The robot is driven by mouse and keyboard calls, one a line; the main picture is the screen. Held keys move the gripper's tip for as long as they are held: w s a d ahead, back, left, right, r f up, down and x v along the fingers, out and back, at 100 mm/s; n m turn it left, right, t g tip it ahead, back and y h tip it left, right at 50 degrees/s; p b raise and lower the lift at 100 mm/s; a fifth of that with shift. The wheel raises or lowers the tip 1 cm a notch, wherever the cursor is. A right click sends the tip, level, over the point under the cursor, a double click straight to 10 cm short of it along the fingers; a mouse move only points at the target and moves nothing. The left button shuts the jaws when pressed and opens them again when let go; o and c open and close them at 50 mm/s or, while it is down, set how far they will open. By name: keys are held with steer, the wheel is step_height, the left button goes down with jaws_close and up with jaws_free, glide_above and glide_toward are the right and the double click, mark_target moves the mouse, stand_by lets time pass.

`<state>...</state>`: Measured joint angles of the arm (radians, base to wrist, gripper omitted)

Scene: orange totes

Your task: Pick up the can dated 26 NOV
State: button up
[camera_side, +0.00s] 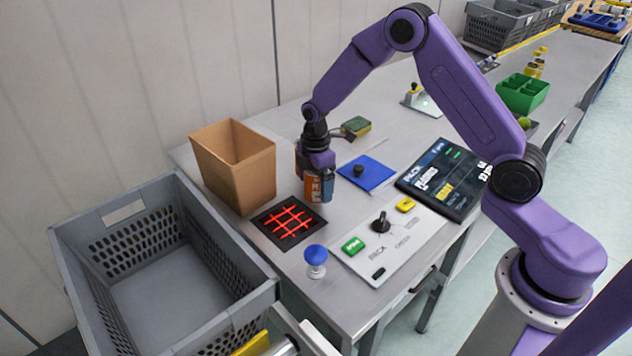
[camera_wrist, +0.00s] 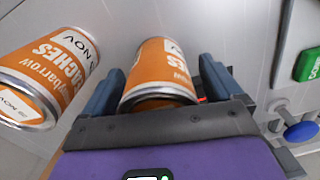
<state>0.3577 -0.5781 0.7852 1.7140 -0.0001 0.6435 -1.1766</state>
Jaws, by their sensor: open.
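My gripper (camera_wrist: 160,76) is open, its two blue fingers on either side of an orange peaches can (camera_wrist: 160,72) in the wrist view. That can's white date patch is partly cut by its edge; its day cannot be read. A second orange can (camera_wrist: 45,75) lies to the left in that view, outside the fingers; its white patch reads NOV, with the day not legible. In the side view, my gripper (camera_side: 318,184) is low over the bench, with an orange can (camera_side: 311,188) at its fingers. The other can (camera_side: 298,158) is mostly hidden behind my gripper.
A cardboard box (camera_side: 233,165) and a grey crate (camera_side: 165,270) stand to the left. A red-lit grid (camera_side: 288,222) is in front. A control panel (camera_side: 385,240), a blue knob (camera_side: 316,257), a blue mat (camera_side: 367,172) and a screen (camera_side: 443,180) lie nearby.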

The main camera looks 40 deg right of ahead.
steer(key=shift+f, duration=0.15)
steer(key=c, duration=1.4)
steer(key=shift+o, duration=0.2)
